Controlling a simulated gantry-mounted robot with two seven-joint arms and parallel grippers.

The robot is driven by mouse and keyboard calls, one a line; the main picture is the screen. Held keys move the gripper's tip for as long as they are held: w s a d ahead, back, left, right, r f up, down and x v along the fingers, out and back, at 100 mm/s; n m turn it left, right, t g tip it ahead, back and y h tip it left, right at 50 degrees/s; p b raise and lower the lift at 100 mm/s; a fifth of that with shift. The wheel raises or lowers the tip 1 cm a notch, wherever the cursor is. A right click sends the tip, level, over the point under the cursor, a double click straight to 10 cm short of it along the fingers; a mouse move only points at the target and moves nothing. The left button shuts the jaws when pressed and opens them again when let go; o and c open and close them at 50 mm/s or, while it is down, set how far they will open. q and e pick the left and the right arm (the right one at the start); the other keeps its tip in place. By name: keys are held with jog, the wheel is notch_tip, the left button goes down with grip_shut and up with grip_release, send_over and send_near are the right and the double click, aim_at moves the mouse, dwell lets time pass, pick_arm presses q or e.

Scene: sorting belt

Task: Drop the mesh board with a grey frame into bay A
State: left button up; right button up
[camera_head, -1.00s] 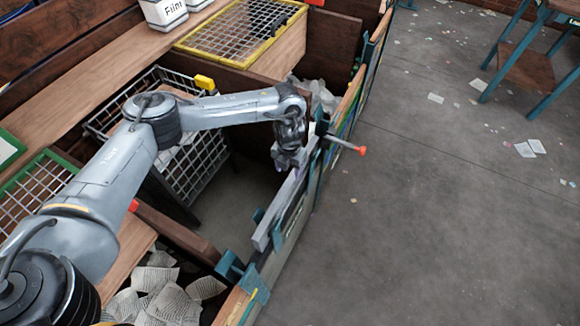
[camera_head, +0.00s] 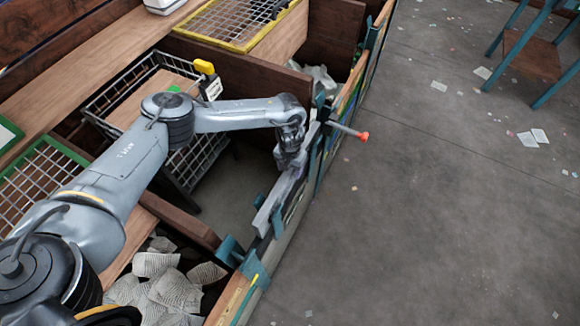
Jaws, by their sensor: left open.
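A long light-grey bar (camera_head: 268,214) runs along the inner side of the front wall of the middle bay. It may be the edge of the grey-framed mesh board, but I cannot tell, since no mesh shows on it. My left gripper (camera_head: 287,160) points down at the far part of this bar. Its jaws are open but small and partly hidden by the wrist, and I cannot tell whether they touch the bar. No label for bay A is readable. My right gripper is not in view.
Papers (camera_head: 172,290) fill the near bay. A red-tipped rod (camera_head: 347,130) sticks out over clear floor.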

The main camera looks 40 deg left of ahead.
pick_arm(q)
grip_shut()
jog(key=c, duration=0.5)
grip_release()
grip_shut()
dwell(0.5)
notch_tip(320, 180, up, 21)
jog(key=p, duration=1.7)
jog(key=shift+p, duration=0.35)
jog(key=shift+r, duration=0.1)
